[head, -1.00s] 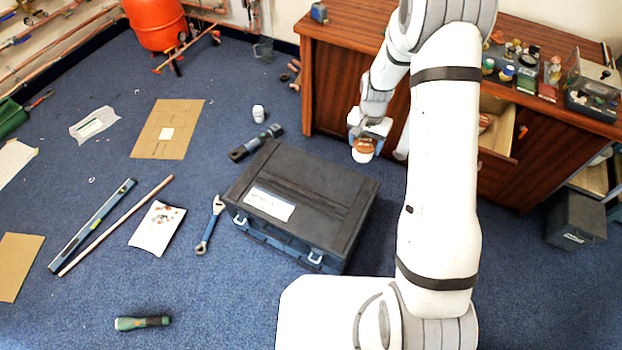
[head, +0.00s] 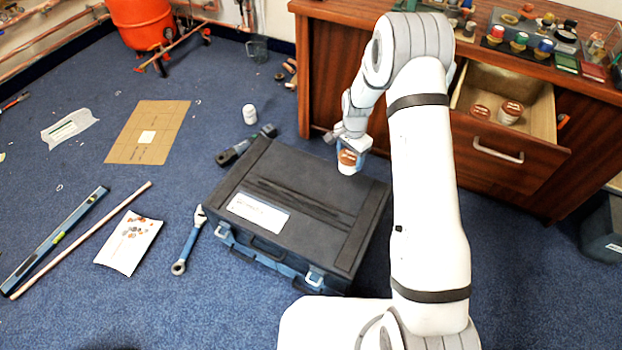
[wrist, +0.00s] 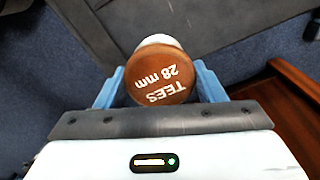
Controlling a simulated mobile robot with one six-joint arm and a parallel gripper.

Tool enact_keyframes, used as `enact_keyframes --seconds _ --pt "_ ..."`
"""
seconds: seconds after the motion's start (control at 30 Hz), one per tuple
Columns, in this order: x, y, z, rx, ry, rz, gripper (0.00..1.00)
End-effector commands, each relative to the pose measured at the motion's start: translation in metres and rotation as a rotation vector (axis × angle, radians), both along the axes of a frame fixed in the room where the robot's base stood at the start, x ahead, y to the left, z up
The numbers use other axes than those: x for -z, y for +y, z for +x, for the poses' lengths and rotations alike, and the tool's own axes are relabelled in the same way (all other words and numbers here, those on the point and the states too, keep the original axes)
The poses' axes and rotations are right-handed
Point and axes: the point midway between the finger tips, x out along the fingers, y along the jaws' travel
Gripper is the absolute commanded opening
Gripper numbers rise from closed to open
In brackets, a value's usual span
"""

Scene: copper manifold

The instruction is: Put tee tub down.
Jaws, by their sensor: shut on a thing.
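The tee tub (head: 347,168) is a white tub with a copper-brown lid. In the wrist view its lid (wrist: 160,75) reads "TEES 28 mm". My gripper (head: 353,151) is shut on it, with one blue finger on each side of the tub in the wrist view. In the head view the tub overlaps the far right edge of the black tool case's lid (head: 345,222). I cannot tell whether its base touches the case. The tub's underside is hidden.
A wooden cabinet (head: 400,125) stands behind, with an open drawer (head: 505,150) holding two brown-lidded tubs (head: 511,111). The case lid is mostly clear.

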Motion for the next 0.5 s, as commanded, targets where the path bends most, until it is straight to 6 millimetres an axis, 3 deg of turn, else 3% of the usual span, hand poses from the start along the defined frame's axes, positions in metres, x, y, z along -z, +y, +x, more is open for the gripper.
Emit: enact_keyframes --seconds 0.17,0.4,0.5 --pt "0.015 0.007 0.000 -0.004 0.001 0.000 0.25" --pt "0.058 0.011 -0.001 -0.014 0.001 0.000 0.25" --pt "0.068 0.013 -0.001 -0.016 0.000 0.000 0.25"
